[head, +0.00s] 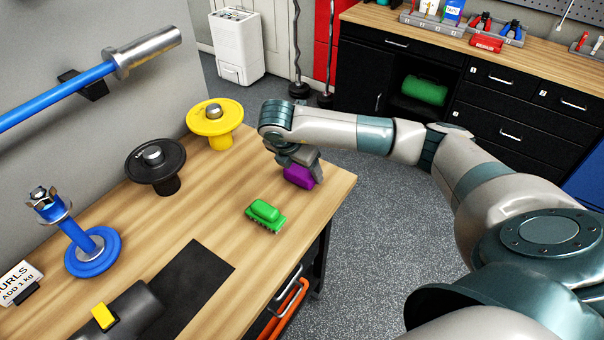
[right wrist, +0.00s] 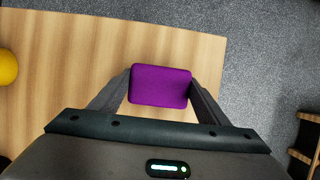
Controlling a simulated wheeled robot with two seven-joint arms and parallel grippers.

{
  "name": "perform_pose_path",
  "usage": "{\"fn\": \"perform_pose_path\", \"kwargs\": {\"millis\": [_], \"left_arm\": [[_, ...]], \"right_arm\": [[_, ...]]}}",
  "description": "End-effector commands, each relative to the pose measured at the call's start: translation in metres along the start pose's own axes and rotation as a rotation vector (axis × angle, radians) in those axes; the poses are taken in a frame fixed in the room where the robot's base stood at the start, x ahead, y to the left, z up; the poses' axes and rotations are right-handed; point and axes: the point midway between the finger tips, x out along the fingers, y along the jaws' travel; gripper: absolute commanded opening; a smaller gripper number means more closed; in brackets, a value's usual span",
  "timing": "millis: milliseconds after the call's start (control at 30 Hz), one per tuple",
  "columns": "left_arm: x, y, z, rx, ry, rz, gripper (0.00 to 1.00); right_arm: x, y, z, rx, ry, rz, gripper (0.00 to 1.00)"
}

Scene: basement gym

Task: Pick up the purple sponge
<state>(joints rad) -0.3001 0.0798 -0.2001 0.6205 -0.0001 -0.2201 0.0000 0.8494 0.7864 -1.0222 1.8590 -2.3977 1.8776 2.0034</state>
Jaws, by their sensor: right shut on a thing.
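The purple sponge (head: 299,176) is near the right edge of the wooden table (head: 210,210), beneath my right gripper. My right gripper (head: 305,166) is shut on it. In the right wrist view the purple sponge (right wrist: 160,86) sits between the two fingers of my right gripper (right wrist: 160,92), with a finger against each short side. I cannot tell whether the sponge touches the table or is a little above it. My left gripper is not in view.
A green brush (head: 265,214) lies in front of the sponge. A yellow plate (head: 215,118), a black plate (head: 155,168) and a blue stand (head: 92,252) line the wall side. A dark mat (head: 195,283) lies nearer. Floor opens beyond the right edge.

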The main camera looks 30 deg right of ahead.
Motion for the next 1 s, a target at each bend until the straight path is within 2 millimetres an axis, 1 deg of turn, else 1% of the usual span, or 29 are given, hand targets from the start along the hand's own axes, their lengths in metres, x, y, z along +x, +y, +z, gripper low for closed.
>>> {"fn": "perform_pose_path", "kwargs": {"millis": [33, 167, 200, 400, 500, 633, 733, 800, 900, 1000], "left_arm": [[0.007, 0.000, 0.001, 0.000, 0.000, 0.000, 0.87], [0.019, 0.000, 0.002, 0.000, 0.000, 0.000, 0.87], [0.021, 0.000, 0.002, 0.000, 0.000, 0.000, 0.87], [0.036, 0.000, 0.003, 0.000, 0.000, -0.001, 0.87], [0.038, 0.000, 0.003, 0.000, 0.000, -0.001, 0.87], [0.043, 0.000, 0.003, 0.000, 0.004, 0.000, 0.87], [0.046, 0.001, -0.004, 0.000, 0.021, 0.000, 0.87], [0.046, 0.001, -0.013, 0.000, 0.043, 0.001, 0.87], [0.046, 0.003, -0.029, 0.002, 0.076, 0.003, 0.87], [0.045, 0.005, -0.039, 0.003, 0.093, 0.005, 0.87]], "right_arm": [[-0.004, 0.001, 0.002, 0.001, -0.002, 0.005, 0.48], [-0.022, 0.001, 0.010, 0.002, -0.002, 0.007, 0.48], [-0.023, -0.009, 0.016, 0.002, -0.002, 0.001, 0.48], [-0.038, -0.045, 0.040, 0.003, -0.004, 0.003, 0.48], [-0.048, -0.061, 0.052, 0.003, -0.005, 0.002, 0.48], [-0.055, -0.079, 0.064, 0.003, -0.004, 0.001, 0.48], [-0.060, -0.090, 0.071, 0.003, -0.004, 0.002, 0.48], [-0.063, -0.097, 0.076, 0.003, -0.002, 0.001, 0.48], [-0.067, -0.102, 0.079, 0.001, -0.002, 0.002, 0.48], [-0.068, -0.105, 0.081, 0.001, -0.001, 0.001, 0.48]]}}
